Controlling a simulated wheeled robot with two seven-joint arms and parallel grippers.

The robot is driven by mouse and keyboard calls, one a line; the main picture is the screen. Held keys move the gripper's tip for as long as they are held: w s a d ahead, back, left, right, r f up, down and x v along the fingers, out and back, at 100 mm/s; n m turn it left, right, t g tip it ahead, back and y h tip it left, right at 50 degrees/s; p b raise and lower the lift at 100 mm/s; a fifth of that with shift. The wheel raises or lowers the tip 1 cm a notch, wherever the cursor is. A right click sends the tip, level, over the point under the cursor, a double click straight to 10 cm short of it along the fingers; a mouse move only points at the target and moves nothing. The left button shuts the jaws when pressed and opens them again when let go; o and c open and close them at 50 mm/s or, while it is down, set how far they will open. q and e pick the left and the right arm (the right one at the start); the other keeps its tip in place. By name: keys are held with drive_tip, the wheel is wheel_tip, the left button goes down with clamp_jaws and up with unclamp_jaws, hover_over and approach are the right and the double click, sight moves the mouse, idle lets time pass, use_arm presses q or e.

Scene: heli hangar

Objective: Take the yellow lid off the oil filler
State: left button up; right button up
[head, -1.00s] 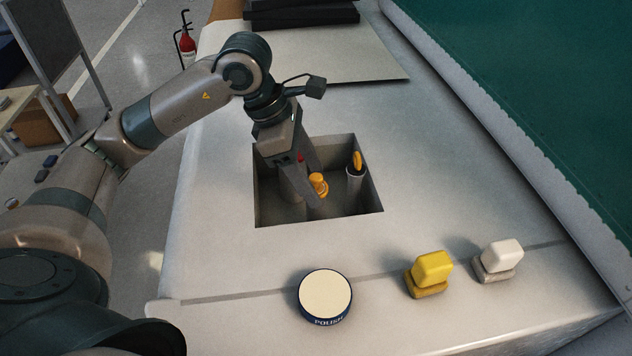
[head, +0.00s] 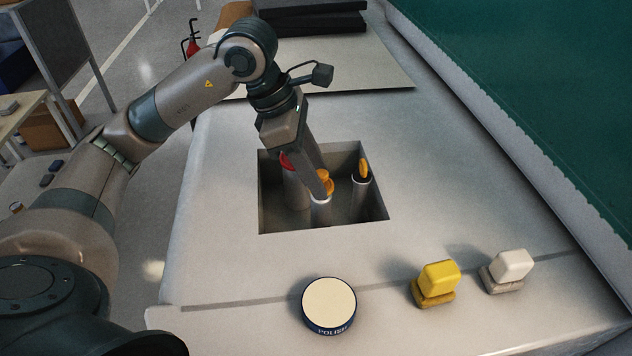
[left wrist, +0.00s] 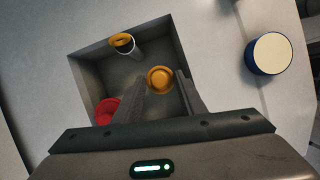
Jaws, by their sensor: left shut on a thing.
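A yellow-orange round lid (head: 326,185) sits over a pale filler neck (head: 321,214) inside a square recess in the grey panel. My left gripper (head: 324,187) reaches down into the recess from above and is shut on this lid. In the left wrist view the lid (left wrist: 160,79) lies between my two fingertips. I cannot tell whether the lid is still seated on the neck or just above it. My right gripper is not in view.
A tube with an orange piece (head: 364,169) stands right of the lid in the recess, and a red cap (head: 286,161) is at its left. The recess walls are close around. A polish tin (head: 328,304), a yellow block (head: 438,277) and a white block (head: 512,265) stand in front.

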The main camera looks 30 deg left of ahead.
use_arm(q)
drive_tip(key=shift+s+d+r+b, duration=0.1)
drive_tip(key=shift+d+r+b, duration=0.15)
drive_tip(key=shift+r, duration=0.25)
drive_tip(key=shift+s+d+r+b, duration=0.15)
drive_tip(key=shift+r+b, duration=0.15)
drive_tip(key=shift+r, duration=0.2)
drive_tip(key=s+d+r+b, duration=0.3)
drive_tip(key=s+d+r, duration=0.3)
drive_tip(key=d, duration=0.2)
drive_tip(key=shift+s+d+r, duration=0.2)
drive_tip(key=shift+s+r, duration=0.1)
drive_tip(key=shift+s, duration=0.05)
drive_tip(key=shift+f, duration=0.1)
